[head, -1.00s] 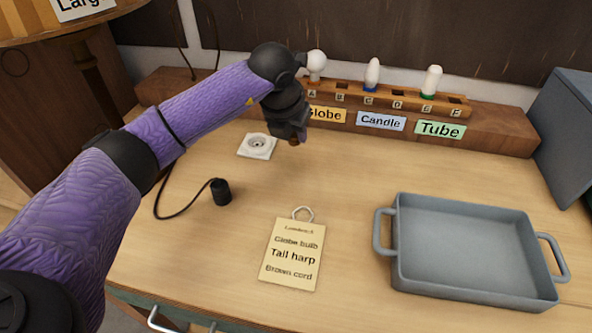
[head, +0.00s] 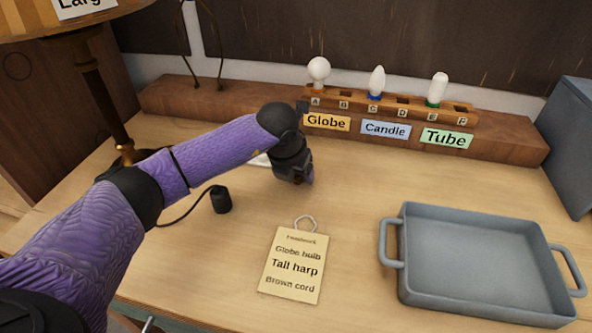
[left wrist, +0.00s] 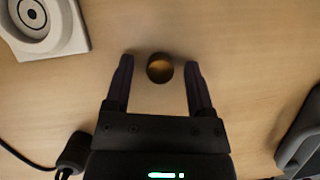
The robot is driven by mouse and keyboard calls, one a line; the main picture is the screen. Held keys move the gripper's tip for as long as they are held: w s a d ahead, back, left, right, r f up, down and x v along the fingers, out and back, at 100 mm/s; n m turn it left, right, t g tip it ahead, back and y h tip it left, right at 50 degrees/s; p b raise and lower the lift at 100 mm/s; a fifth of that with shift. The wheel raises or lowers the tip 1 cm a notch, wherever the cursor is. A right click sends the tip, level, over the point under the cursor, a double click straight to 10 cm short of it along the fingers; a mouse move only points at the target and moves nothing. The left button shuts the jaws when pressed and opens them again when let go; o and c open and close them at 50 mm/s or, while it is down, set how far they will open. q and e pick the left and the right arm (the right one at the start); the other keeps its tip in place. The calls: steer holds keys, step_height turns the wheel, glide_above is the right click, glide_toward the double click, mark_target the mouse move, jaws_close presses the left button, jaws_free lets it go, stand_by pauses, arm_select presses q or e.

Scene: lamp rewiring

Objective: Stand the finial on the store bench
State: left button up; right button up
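The finial (left wrist: 160,68) is a small round brass piece with a dark rim, seen from above in the left wrist view. It is between the fingertips of my left gripper (left wrist: 158,75), with a gap on each side. The gripper is open, and its fingers point down at the wooden bench top (head: 400,175). In the head view my left gripper (head: 296,178) is low over the bench, and the finial is hidden there. I cannot tell exactly how the finial rests on the bench. My right gripper is not in view.
A white socket plate (left wrist: 45,20) lies close by, mostly behind my arm in the head view. A black corded piece (head: 221,199), a card (head: 293,265) and a grey tray (head: 480,260) are nearer. A bulb rack (head: 390,105) stands behind. Bench right of the gripper is clear.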

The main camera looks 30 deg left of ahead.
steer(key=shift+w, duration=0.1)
arm_select(q)
steer(key=p+v, duration=0.3)
steer(key=v, duration=0.9)
steer(key=shift+r, duration=0.2)
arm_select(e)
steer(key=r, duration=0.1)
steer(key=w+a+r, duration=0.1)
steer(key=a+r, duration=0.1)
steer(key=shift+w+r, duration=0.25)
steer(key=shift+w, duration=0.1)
arm_select(q)
steer(key=shift+a, duration=0.1)
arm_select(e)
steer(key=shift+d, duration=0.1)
